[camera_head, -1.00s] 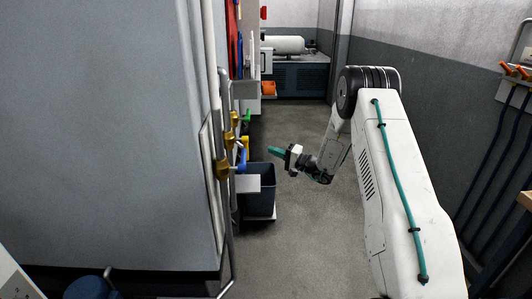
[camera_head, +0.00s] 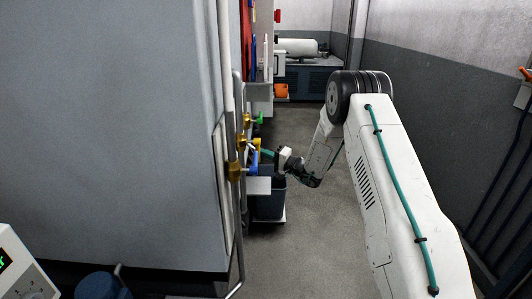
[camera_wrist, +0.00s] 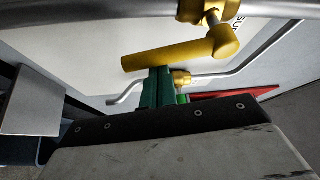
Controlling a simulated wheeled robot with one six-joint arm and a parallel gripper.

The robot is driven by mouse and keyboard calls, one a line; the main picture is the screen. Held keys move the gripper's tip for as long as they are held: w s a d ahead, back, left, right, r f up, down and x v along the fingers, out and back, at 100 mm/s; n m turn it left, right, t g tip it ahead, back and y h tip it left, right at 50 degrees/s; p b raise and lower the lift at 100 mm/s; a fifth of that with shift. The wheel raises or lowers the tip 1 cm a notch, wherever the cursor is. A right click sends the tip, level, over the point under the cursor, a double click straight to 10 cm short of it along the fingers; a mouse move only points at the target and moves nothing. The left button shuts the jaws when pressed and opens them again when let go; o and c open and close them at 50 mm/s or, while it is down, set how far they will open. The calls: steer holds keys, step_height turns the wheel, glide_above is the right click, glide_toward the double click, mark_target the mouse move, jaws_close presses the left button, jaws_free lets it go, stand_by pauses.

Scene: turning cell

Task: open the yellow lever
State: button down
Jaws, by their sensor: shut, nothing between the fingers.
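The yellow lever (camera_head: 257,143) sits on a brass valve on the pipework beside the large grey cabinet in the head view. In the wrist view the yellow lever (camera_wrist: 170,54) is a thick handle slanting across the upper middle, joined to its valve at the upper right. My gripper (camera_head: 267,153) has teal fingers and is right by the lever. In the wrist view my gripper (camera_wrist: 157,86) is shut and empty, its fingertips at the lever's lower edge. I cannot tell whether they touch it.
A blue lever (camera_head: 254,160) is just nearer and a green lever (camera_head: 260,118) farther along the pipes. A small grey shelf (camera_head: 258,186) and a dark bin (camera_head: 269,205) stand below. A grey pipe (camera_wrist: 80,12) crosses the wrist view's top. The aisle floor (camera_head: 315,235) is clear.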

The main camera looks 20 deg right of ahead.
steer(key=shift+s+a+f+m+h, duration=0.15)
steer(key=shift+s+a+m+h, duration=0.05)
steer(key=shift+s+m, duration=0.25)
steer(key=shift+s+a+f+m+h, duration=0.15)
steer(key=shift+s+m+h, duration=0.05)
steer(key=shift+s+m, duration=0.2)
